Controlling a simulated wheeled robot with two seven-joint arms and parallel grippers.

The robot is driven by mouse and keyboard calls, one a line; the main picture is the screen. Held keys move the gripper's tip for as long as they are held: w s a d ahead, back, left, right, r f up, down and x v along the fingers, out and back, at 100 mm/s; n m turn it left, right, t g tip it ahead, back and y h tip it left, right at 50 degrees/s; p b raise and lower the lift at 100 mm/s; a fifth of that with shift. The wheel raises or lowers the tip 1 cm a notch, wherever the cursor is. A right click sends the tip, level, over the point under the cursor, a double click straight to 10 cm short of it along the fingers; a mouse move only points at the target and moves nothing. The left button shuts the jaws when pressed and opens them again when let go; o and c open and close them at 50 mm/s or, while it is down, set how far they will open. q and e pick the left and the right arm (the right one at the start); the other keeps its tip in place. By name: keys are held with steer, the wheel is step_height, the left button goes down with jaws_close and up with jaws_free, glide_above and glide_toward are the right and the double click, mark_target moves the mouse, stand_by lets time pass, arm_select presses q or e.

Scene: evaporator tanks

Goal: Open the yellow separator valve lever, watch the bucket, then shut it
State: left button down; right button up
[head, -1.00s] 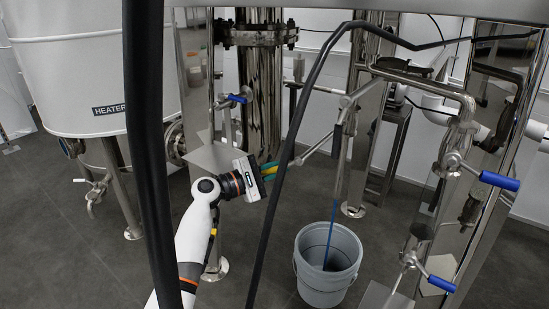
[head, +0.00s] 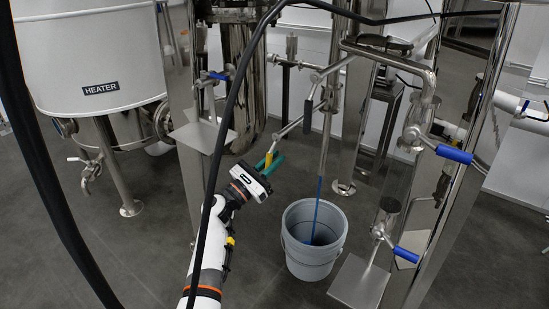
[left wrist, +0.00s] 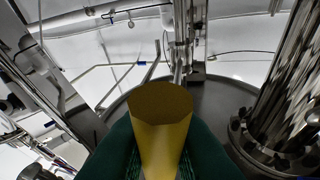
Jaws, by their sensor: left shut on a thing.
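The yellow separator valve lever (head: 268,160) sits between the green fingers of my left gripper (head: 274,163). In the left wrist view its yellow end (left wrist: 161,125) fills the gap between the dark green fingers (left wrist: 160,155), which are shut on it. The grey bucket (head: 312,262) stands upright on the floor right of the gripper. A thin blue stream (head: 317,207) runs from a vertical pipe down into the bucket. The liquid level inside is hard to tell. My right gripper is out of view.
A white heater tank (head: 90,60) stands at the left. Blue-handled valves (head: 455,154) and steel pipes stand at the right. A flat steel foot plate (head: 358,283) lies right of the bucket. Black hoses cross the foreground. Grey floor is open at the lower left.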

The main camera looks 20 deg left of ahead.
arm_select(q)
steer(key=shift+s+d+f+n+t+y, duration=0.15)
steer(key=shift+d+n+t+y, duration=0.3)
steer(key=shift+n, duration=0.65)
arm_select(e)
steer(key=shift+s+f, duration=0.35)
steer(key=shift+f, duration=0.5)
arm_select(q)
steer(key=shift+d, duration=0.1)
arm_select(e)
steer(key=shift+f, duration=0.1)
arm_select(q)
steer(key=c, duration=1.4)
jaws_free()
steer(key=shift+s, duration=0.1)
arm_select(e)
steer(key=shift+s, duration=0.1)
arm_select(q)
steer(key=v, duration=1.1)
steer(key=shift+s+a+f, duration=0.1)
steer(key=shift+s+a, duration=0.15)
steer(key=shift+s, duration=0.1)
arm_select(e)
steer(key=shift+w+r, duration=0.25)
